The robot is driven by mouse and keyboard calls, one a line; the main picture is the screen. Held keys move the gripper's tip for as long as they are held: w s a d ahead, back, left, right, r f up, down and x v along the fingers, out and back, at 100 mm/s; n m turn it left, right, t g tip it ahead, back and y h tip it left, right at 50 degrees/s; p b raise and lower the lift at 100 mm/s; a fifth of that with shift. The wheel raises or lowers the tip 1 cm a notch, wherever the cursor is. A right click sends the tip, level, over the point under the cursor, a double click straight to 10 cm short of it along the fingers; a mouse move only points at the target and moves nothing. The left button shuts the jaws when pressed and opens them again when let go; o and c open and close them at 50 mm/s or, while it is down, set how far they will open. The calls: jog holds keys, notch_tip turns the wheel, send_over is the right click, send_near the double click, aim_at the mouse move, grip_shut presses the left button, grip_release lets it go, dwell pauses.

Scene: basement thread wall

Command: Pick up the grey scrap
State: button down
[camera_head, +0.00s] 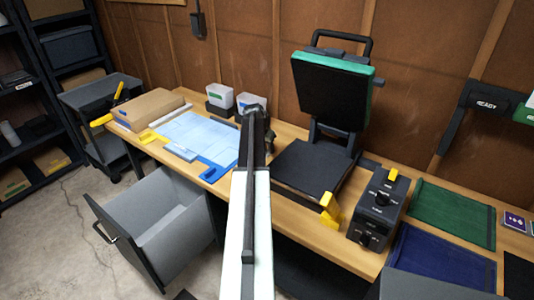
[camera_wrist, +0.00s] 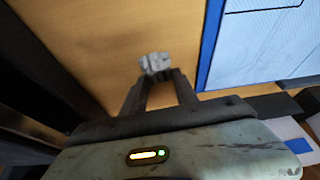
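The grey scrap (camera_wrist: 155,64), a small crumpled light-grey lump, shows at the tips of my gripper (camera_wrist: 160,76) in the wrist view. The two dark fingers stand apart, and the scrap lies in line with the gap between their tips. I cannot tell whether the fingers press on it or whether it rests on the wood below. In the head view my arm reaches over the workbench, with my gripper end (camera_head: 255,112) near the white bins. The scrap cannot be made out there.
A blue-edged cutting mat (camera_head: 205,135) lies left of my arm, with a cardboard box (camera_head: 150,108) beyond. A heat press (camera_head: 318,165) stands open close on the right, beside a black control box (camera_head: 378,208). A grey drawer (camera_head: 160,225) hangs open below the bench (camera_head: 310,228).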

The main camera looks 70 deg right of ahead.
aim_at(267, 150)
jog(key=shift+r, duration=0.1)
notch_tip(267, 150, up, 4)
jog(key=p, duration=0.3)
jog(key=shift+f+p, duration=0.2)
jog(key=shift+p, duration=0.2)
jog(key=w+a, duration=0.1)
jog(key=a, duration=0.4)
jog(key=w+a+r, duration=0.1)
jog(key=a, duration=0.3)
jog(key=w+a+p, duration=0.1)
jog(key=a, duration=0.4)
jog(key=shift+w+a+r, duration=0.15)
jog(key=shift+w+a, duration=0.35)
jog(key=shift+a, duration=0.3)
